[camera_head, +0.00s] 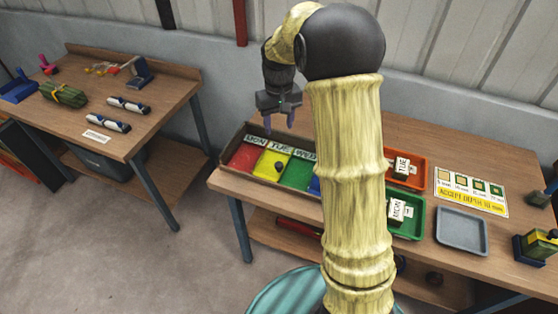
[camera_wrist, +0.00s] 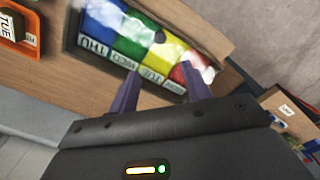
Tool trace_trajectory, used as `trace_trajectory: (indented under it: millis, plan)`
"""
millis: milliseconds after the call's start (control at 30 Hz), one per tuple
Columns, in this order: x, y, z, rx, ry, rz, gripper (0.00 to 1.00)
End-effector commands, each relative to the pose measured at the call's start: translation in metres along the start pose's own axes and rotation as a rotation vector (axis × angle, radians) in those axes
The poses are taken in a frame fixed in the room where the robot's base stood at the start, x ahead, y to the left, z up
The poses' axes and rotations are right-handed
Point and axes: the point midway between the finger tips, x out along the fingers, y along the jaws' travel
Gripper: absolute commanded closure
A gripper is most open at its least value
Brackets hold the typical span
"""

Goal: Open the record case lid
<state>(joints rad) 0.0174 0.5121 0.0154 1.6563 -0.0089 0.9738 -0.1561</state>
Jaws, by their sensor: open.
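The record case (camera_head: 228,167) is a shallow dark-edged box on the right workbench. Its red, yellow, green and blue sections carry day labels; my arm hides its right part. White glare over the colours in the wrist view suggests a clear lid (camera_wrist: 180,48), seemingly closed. A small dark knob (camera_head: 278,167) shows over the yellow section, and in the wrist view (camera_wrist: 160,37) near the green-yellow border. My gripper (camera_head: 280,120) is open and empty above the case. Its two purple fingers (camera_wrist: 160,78) point toward the case, apart from the knob.
Right of my arm are an orange tray (camera_head: 421,183), a green tray (camera_head: 407,232) with label blocks, a grey tray (camera_head: 462,231) and a depth card (camera_head: 471,192). A second bench (camera_head: 150,98) stands left across open floor. The wall is close behind.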

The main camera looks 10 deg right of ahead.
Motion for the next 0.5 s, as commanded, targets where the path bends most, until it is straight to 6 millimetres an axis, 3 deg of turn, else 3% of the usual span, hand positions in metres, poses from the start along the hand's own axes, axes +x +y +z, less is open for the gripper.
trace_trajectory:
  millis: [500]
  plan:
    - [0.087,0.0,0.001,0.0,-0.005,-0.001,0.52]
